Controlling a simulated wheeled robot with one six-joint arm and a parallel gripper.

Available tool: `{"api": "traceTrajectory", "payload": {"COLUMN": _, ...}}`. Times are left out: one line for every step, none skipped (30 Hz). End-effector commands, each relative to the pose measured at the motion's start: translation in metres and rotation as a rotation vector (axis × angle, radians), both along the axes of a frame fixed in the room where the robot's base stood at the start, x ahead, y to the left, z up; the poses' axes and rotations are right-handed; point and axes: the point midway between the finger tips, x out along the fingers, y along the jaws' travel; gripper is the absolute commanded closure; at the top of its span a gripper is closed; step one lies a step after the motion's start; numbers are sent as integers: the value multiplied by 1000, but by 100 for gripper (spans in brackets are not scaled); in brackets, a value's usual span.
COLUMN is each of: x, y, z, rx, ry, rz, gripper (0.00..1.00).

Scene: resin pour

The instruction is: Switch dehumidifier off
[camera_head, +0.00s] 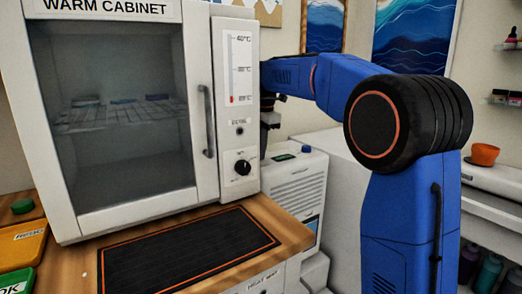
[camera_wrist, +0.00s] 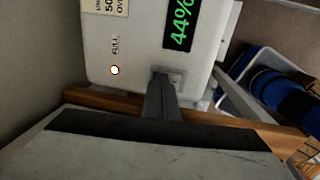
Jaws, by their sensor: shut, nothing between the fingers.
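The dehumidifier (camera_head: 296,187) is a white box with side vents, standing beyond the warm cabinet in the head view. A small green display shows on its top. In the head view my gripper (camera_head: 268,118) is above the dehumidifier, partly hidden by the cabinet.
The warm cabinet (camera_head: 207,100) stands close on the left, with a dark heat mat (camera_head: 190,250) on the wooden bench before it. A white counter and shelves with an orange bowl (camera_head: 485,153) are at the right. A bin with blue contents (camera_wrist: 275,85) shows in the wrist view.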

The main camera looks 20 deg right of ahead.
Motion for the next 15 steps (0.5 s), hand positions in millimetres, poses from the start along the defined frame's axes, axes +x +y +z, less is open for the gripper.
{"api": "traceTrajectory", "payload": {"x": 1, "y": 0, "z": -2, "rx": 0, "ry": 1, "rz": 0, "gripper": 100}}
{"api": "traceTrajectory", "payload": {"x": 1, "y": 1, "z": -4, "rx": -1, "ry": 2, "rz": 0, "gripper": 100}}
{"api": "traceTrajectory", "payload": {"x": 2, "y": 1, "z": -5, "rx": 0, "ry": 1, "rz": 0, "gripper": 100}}
{"api": "traceTrajectory", "payload": {"x": 2, "y": 1, "z": -4, "rx": 0, "ry": 1, "rz": 0, "gripper": 100}}
{"api": "traceTrajectory", "payload": {"x": 2, "y": 1, "z": -4, "rx": 0, "ry": 1, "rz": 0, "gripper": 100}}
{"api": "traceTrajectory", "payload": {"x": 2, "y": 1, "z": -5, "rx": -1, "ry": 2, "rz": 0, "gripper": 100}}
{"api": "traceTrajectory", "payload": {"x": 2, "y": 1, "z": -5, "rx": 0, "ry": 2, "rz": 0, "gripper": 100}}
{"api": "traceTrajectory", "payload": {"x": 2, "y": 1, "z": -5, "rx": 0, "ry": 2, "rz": 0, "gripper": 100}}
{"api": "traceTrajectory", "payload": {"x": 2, "y": 1, "z": -5, "rx": 0, "ry": 2, "rz": 0, "gripper": 100}}
{"api": "traceTrajectory", "payload": {"x": 1, "y": 1, "z": -5, "rx": 0, "ry": 3, "rz": 0, "gripper": 100}}
{"api": "traceTrajectory", "payload": {"x": 1, "y": 0, "z": -5, "rx": 0, "ry": 3, "rz": 0, "gripper": 100}}
{"api": "traceTrajectory", "payload": {"x": 0, "y": 0, "z": -5, "rx": 0, "ry": 3, "rz": 0, "gripper": 100}}
{"api": "traceTrajectory", "payload": {"x": 0, "y": 0, "z": -5, "rx": 0, "ry": 3, "rz": 0, "gripper": 100}}
{"api": "traceTrajectory", "payload": {"x": -1, "y": 0, "z": -5, "rx": 0, "ry": 4, "rz": 0, "gripper": 100}}
{"api": "traceTrajectory", "payload": {"x": -2, "y": -1, "z": -5, "rx": 0, "ry": 4, "rz": 0, "gripper": 100}}
